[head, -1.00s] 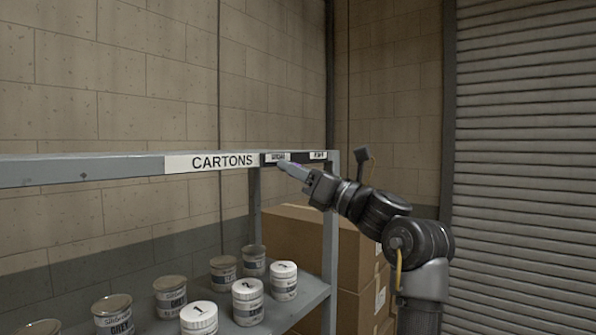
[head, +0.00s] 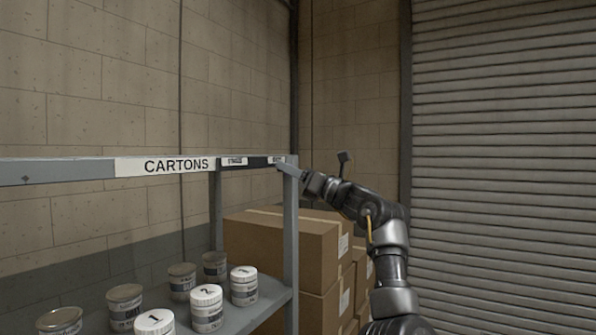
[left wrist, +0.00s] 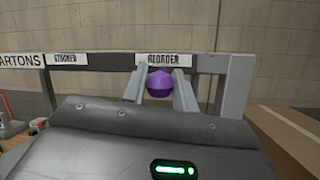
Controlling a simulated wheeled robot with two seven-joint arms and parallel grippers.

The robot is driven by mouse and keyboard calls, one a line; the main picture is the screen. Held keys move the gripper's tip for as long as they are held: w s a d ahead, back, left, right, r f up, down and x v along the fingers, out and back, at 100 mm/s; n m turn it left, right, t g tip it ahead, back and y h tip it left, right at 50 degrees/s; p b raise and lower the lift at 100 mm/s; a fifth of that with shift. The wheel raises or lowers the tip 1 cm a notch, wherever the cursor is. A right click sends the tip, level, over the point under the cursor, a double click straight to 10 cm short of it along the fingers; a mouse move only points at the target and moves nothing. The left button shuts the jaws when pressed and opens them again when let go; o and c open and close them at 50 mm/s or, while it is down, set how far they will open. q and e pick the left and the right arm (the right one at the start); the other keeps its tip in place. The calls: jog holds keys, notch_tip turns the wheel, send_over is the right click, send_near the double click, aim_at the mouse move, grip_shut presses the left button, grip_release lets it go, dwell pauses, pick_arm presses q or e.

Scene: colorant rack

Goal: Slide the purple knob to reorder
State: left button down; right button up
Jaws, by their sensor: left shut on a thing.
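The purple knob (left wrist: 160,84) sits between the two fingers of my left gripper in the left wrist view, just below the REORDER label (left wrist: 163,59). My left gripper (head: 283,166) is shut on the knob at the right end of the dark slide strip (head: 262,161) in the head view. The fingers hide the knob there and partly cover the REORDER label. The STOCKED label (head: 235,161) is uncovered at the strip's left end, and it also shows in the left wrist view (left wrist: 66,58). My right gripper is not in view.
The strip is on the rack's top rail beside the CARTONS sign (head: 176,165). Several cans, such as the one marked 2 (head: 207,308), stand on the shelf below. Cardboard boxes (head: 280,250) are stacked behind the rack's right post (head: 291,235).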

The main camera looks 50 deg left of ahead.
pick_arm(q)
jog(key=shift+w+r, duration=0.1)
jog(key=shift+r, duration=0.1)
jog(key=c, duration=1.4)
grip_release()
jog(key=shift+o, duration=1.3)
jog(key=shift+w+f, duration=0.1)
jog(key=shift+a+f, duration=0.1)
jog(key=shift+a, duration=0.05)
jog(key=shift+d, duration=0.25)
jog(key=b+v, duration=0.4)
jog(key=v, duration=0.6)
jog(key=shift+w+d, duration=0.2)
jog(key=shift+f, duration=0.1)
